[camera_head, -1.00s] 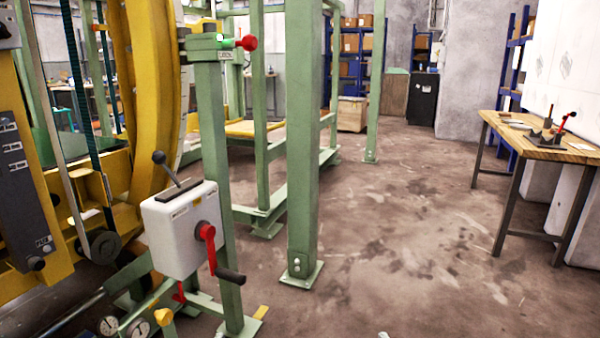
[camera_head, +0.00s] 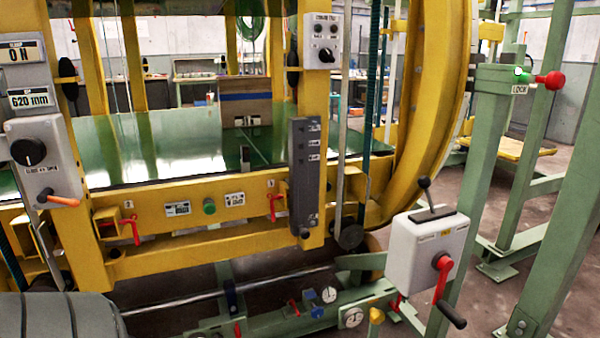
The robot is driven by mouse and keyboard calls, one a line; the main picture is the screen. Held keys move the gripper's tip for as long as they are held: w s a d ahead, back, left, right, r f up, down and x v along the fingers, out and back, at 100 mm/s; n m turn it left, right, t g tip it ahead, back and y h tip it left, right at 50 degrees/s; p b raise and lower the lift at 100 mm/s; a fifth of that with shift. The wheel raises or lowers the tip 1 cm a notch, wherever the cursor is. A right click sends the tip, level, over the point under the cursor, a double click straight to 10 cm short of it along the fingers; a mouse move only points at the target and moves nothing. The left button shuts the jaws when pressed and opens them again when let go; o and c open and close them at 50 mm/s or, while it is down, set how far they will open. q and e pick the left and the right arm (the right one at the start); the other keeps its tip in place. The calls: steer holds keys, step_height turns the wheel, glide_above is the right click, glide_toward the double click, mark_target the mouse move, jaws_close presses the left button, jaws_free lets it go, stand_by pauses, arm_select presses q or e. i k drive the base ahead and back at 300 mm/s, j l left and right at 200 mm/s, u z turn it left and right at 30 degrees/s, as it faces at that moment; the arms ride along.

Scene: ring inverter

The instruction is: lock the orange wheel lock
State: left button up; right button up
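At the upper right a red knob (camera_head: 553,80) with a green end sticks out sideways from a green post (camera_head: 487,140); the plate under it reads LOCK. An orange-handled lever (camera_head: 64,201) is on a grey box at the left. Red-orange levers sit on the yellow lower beam, one at the left (camera_head: 133,230) and one near the middle (camera_head: 274,206). I cannot tell which of these is the orange wheel lock. Neither of my grippers is in view.
The large yellow ring frame (camera_head: 440,110) fills the middle. A white box (camera_head: 425,250) with a red crank (camera_head: 442,280) stands out at the lower right. Green posts and low rails crowd the right side. Gauges (camera_head: 350,317) sit low in front.

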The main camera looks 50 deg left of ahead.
mark_target(46, 195)
steer(key=j+u, duration=0.1)
steer(key=u, duration=2.55)
